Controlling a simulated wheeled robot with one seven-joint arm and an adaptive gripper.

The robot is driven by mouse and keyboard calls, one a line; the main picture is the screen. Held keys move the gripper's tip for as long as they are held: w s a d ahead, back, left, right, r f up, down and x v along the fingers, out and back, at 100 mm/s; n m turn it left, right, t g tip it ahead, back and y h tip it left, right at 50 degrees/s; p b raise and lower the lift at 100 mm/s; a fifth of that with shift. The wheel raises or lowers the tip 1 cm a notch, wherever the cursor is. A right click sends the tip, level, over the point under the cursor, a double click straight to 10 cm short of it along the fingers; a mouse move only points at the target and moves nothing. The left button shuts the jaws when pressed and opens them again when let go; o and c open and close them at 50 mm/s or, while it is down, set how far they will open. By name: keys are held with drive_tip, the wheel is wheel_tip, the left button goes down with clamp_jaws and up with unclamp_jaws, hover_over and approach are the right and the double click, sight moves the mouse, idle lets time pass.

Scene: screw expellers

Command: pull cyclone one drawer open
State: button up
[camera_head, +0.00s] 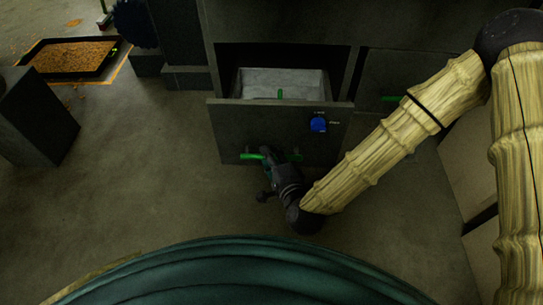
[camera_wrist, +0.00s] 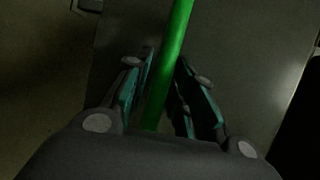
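The drawer (camera_head: 230,128) stands pulled out of the dark cabinet (camera_head: 285,22), and its pale inside (camera_head: 262,80) shows behind the front panel. A green bar handle (camera_head: 250,156) runs across the lower part of the panel. It also shows in the wrist view (camera_wrist: 172,65), running between the fingers. My gripper (camera_head: 266,160) is at the handle, with one finger on each side of the bar, closed up against it. The fingertips are partly hidden in the head view. A blue round mark (camera_head: 318,124) is on the panel's right side.
A second closed front with a green handle (camera_head: 391,98) is to the right, behind my arm. A black tray of orange-brown material (camera_head: 72,57) lies at the upper left. A dark box (camera_head: 35,120) stands at the left. The floor before the drawer is clear.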

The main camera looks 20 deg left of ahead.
drive_tip(key=shift+d, duration=0.1)
drive_tip(key=v, duration=1.2)
idle(0.4)
drive_tip(key=s+d+f+n+g+h, duration=0.2)
drive_tip(key=d+f+n+g+h, duration=0.1)
drive_tip(key=d+f, duration=0.6)
drive_tip(key=s+d+f+n+g+h, duration=0.2)
drive_tip(key=d+f+n+g+h, duration=0.1)
drive_tip(key=d+f, duration=0.55)
drive_tip(key=s+d+f+n+g+h, duration=0.2)
drive_tip(key=s+d+f+h, duration=0.15)
drive_tip(key=d, duration=0.65)
drive_tip(key=s+d+f+n+g+h, duration=0.25)
drive_tip(key=s+d+f, duration=0.25)
drive_tip(key=d, duration=0.4)
wheel_tip(320, 180, up, 35)
drive_tip(key=y+p, duration=0.1)
drive_tip(key=p, duration=3.3)
drive_tip(key=shift+a+m, duration=0.3)
drive_tip(key=shift+m, duration=0.15)
